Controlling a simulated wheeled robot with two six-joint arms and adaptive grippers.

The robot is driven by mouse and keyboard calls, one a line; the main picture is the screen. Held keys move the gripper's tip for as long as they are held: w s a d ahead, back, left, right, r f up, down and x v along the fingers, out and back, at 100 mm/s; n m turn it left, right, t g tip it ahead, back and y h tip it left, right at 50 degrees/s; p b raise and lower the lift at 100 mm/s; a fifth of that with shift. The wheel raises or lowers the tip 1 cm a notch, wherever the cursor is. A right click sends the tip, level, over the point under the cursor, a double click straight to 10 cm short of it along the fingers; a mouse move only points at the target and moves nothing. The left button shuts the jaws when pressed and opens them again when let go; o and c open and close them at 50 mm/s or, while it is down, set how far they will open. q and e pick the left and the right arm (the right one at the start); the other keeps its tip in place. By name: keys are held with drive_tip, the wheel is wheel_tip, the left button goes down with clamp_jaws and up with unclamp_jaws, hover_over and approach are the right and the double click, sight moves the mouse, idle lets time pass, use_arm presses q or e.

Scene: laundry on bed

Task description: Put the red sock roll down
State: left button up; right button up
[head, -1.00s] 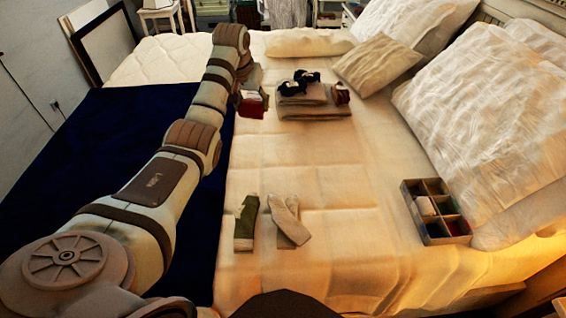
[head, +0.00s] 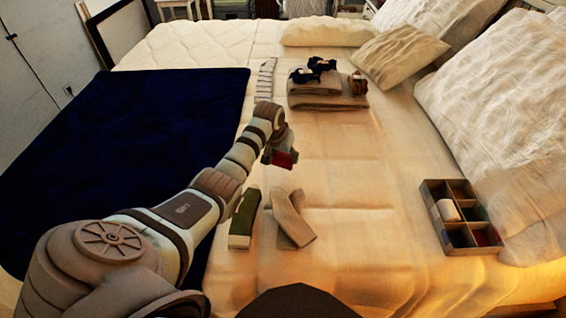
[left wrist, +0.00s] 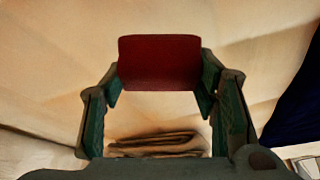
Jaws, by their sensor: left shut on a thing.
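The red sock roll (left wrist: 160,62) is between the two fingers of my left gripper (left wrist: 160,80) in the left wrist view, gripped at both ends. In the head view the roll (head: 285,159) shows as a small red patch at the tip of my left gripper (head: 277,154). The gripper is over the cream bed (head: 340,200), beyond the loose socks; its height above the cover is hard to tell. My right gripper is not in view.
A green sock (head: 244,218) and a beige sock (head: 292,218) lie nearer. A striped sock (head: 266,80) and a folded stack (head: 328,92) with dark rolls lie farther. A compartment box (head: 434,222) stands right. The middle bed is clear.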

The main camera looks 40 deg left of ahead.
use_arm(q)
drive_tip(key=shift+s+f, duration=0.1)
drive_tip(key=shift+f, duration=0.85)
drive_tip(key=shift+s+r, duration=0.3)
drive_tip(key=shift+f, duration=0.2)
drive_tip(key=o, duration=1)
drive_tip(key=shift+w, duration=0.1)
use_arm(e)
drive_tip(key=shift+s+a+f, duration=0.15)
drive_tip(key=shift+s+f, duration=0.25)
use_arm(q)
drive_tip(key=shift+r, duration=0.1)
drive_tip(key=p+v, duration=0.5)
drive_tip(key=v, duration=0.7)
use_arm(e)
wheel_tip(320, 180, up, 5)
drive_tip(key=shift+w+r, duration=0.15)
use_arm(q)
drive_tip(key=shift+r, duration=0.15)
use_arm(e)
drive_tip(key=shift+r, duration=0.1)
